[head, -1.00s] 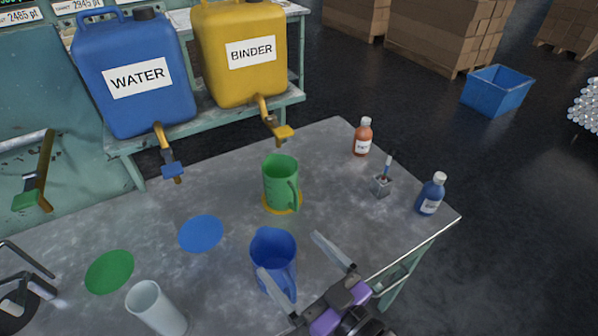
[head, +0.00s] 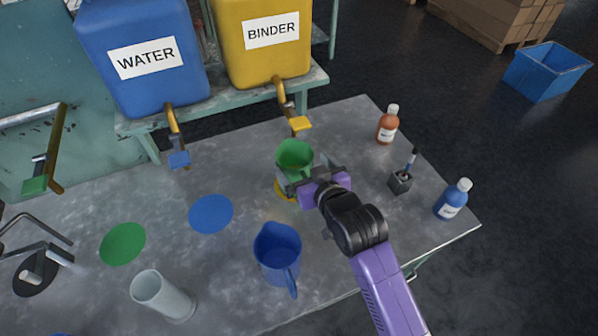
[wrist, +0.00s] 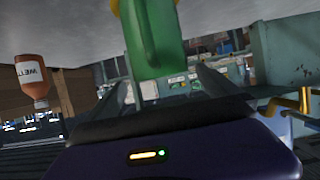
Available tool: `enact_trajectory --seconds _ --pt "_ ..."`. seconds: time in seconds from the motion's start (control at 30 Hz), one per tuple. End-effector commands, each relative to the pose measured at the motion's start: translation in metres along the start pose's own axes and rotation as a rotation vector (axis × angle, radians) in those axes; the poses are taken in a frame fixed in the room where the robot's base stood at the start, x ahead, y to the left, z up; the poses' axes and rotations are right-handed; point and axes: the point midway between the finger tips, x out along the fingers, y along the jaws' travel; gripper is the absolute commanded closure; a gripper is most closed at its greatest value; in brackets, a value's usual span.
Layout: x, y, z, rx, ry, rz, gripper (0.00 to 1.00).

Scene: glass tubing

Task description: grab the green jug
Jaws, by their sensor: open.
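The green jug (head: 294,155) stands upright on a yellow disc (head: 284,190) on the grey table, below the yellow binder container's tap. My gripper (head: 300,184) is at the jug from the near right side, with its fingers open and reaching along the jug's body. In the wrist view the green jug (wrist: 152,38) shows between the two open fingers (wrist: 160,88), with its handle facing the camera. The wrist picture appears upside down. In the head view my gripper hides the lower part of the jug and its handle. I cannot tell whether a finger touches it.
A blue jug (head: 277,252) stands in front, with a clear cylinder (head: 162,296) left of it. Orange (head: 387,126) and blue (head: 452,200) bottles and a small holder (head: 400,183) stand to the right. Blue (head: 210,213) and green (head: 122,243) discs lie left.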

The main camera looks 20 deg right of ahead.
Motion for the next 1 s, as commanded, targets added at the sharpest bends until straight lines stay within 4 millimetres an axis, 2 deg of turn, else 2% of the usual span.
enact_trajectory --seconds 0.43,0.77,1.0 --pt "0.051 0.002 -0.001 0.000 0.001 0.001 0.00" --pt "0.057 0.001 0.000 0.000 0.001 0.000 0.00" --pt "0.056 0.001 0.000 0.000 0.001 0.000 0.47"
